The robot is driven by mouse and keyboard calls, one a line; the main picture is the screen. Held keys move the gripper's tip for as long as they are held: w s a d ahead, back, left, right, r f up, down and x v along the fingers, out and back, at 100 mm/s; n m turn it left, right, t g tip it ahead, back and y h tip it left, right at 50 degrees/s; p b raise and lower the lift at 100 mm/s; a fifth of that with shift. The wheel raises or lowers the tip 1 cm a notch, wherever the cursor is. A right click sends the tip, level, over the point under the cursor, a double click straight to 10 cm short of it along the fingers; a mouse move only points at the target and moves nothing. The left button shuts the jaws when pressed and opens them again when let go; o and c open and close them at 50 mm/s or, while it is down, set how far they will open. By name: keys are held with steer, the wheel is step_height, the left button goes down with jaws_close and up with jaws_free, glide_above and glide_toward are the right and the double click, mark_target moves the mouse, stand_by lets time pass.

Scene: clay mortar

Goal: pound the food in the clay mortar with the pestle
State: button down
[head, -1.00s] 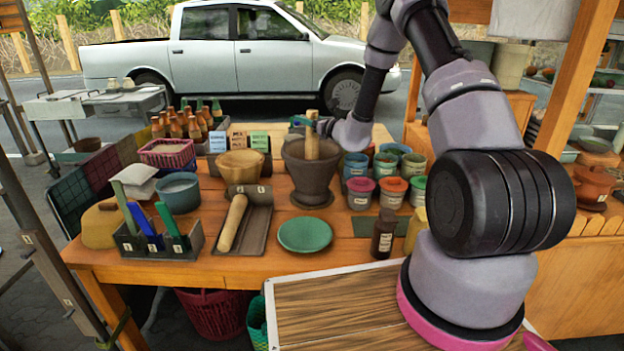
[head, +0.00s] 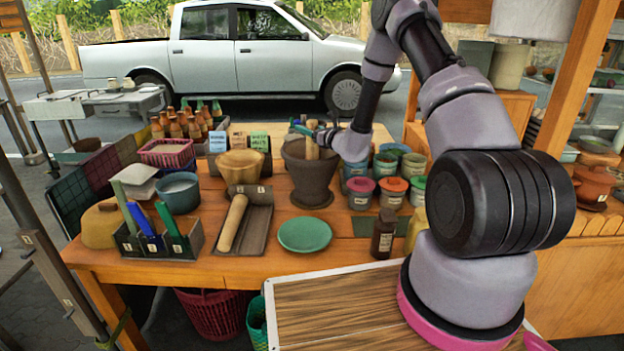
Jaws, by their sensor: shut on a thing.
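The dark clay mortar (head: 312,180) stands upright on the wooden table, right of a wooden bowl. A light wooden pestle (head: 312,142) stands roughly upright in it, its lower end hidden inside the mortar. My gripper (head: 315,136) is at the far side of the mortar, shut on the pestle near its top. The fingers are small and partly hidden behind the pestle. The food inside the mortar cannot be seen from here.
A green plate (head: 305,235) lies in front of the mortar. A second wooden roller (head: 233,222) lies on a dark tray at left. Several colored jars (head: 391,191) crowd the right side, with a dark bottle (head: 383,234) nearer. Several sauce bottles (head: 176,127) stand behind at left.

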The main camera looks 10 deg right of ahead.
stand_by(0.3)
step_height(320, 180, up, 6)
steer(key=shift+f, duration=0.35)
steer(key=shift+f, duration=2.7)
steer(key=shift+w+r, duration=0.1)
steer(key=shift+r, duration=2.65)
